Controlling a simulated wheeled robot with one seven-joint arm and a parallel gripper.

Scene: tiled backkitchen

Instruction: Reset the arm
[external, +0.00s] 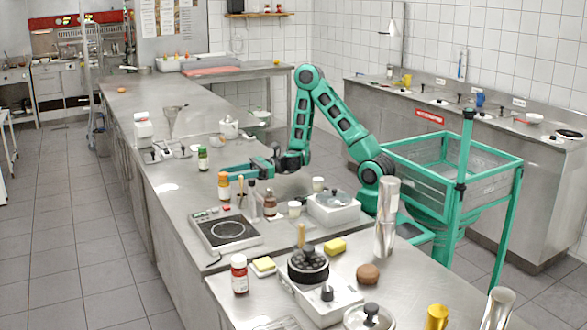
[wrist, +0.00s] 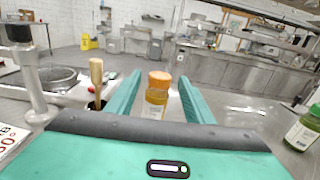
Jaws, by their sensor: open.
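My arm is bent over the steel counter, elbow high, with my gripper (external: 224,172) reaching left above the worktop. My gripper is open. An orange-capped bottle (external: 224,188) stands upright at its fingertips. In the wrist view, the bottle (wrist: 157,95) shows between the two spread fingers (wrist: 158,90), with a gap on both sides. The gripper's body hides the bottle's lower end, so I cannot tell its exact depth between the fingers.
A green bottle (external: 203,160) stands close behind the fingers. A wooden-handled tool (wrist: 97,80), a cooking plate (external: 228,230) and a small brown bottle (external: 270,204) stand nearby. The counter's far left stretch (external: 150,95) is mostly clear. A mesh-sided green cart (external: 455,180) is to the right.

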